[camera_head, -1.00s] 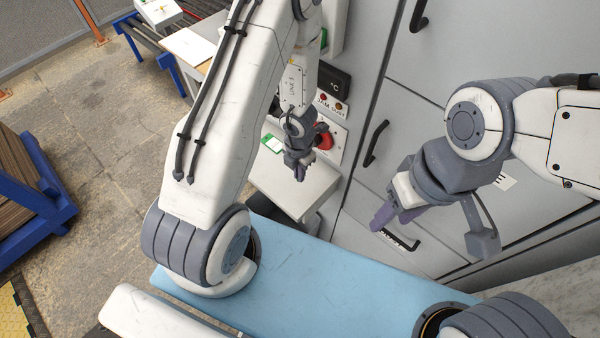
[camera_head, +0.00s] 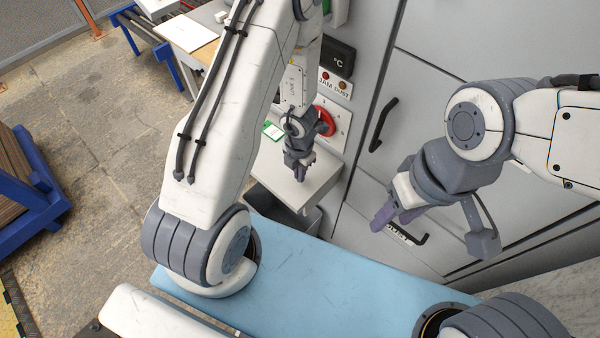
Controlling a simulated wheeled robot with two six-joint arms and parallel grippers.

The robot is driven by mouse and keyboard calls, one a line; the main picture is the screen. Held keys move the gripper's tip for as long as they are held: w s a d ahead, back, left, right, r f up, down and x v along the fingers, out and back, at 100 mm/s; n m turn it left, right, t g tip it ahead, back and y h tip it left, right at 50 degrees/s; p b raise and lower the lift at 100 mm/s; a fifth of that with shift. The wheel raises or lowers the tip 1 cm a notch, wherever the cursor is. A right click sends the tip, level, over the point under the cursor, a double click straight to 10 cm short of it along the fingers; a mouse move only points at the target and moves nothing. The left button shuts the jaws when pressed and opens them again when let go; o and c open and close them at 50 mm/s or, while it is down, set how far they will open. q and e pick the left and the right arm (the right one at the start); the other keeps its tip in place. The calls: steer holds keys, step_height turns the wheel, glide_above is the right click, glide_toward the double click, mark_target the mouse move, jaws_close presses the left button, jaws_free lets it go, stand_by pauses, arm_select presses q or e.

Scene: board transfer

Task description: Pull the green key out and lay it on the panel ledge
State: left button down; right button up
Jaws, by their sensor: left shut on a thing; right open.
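My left gripper (camera_head: 300,172) points down above the grey-white panel ledge (camera_head: 318,182). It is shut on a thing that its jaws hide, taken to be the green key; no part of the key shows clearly. I cannot tell whether the gripper touches the ledge. A white and green card (camera_head: 272,130) shows on the far left part of the ledge, partly behind my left arm. Just behind the gripper is a round red switch (camera_head: 327,121) on the panel's pale plate. My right gripper (camera_head: 428,226) is open and empty, in front of the grey cabinet doors.
The grey cabinet (camera_head: 425,110) with black handles fills the right side. A dark °C display (camera_head: 340,57) and small indicator lights sit above the red switch. A dark bin (camera_head: 303,222) is below the ledge. A blue-framed rack (camera_head: 40,190) stands at far left; the floor between is clear.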

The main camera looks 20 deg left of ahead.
arm_select(q)
steer(key=c, duration=0.9)
jaws_free()
steer(key=shift+c, duration=0.2)
steer(key=shift+r, duration=0.15)
step_height(320, 180, up, 10)
steer(key=p, duration=1)
steer(key=shift+r, duration=0.15)
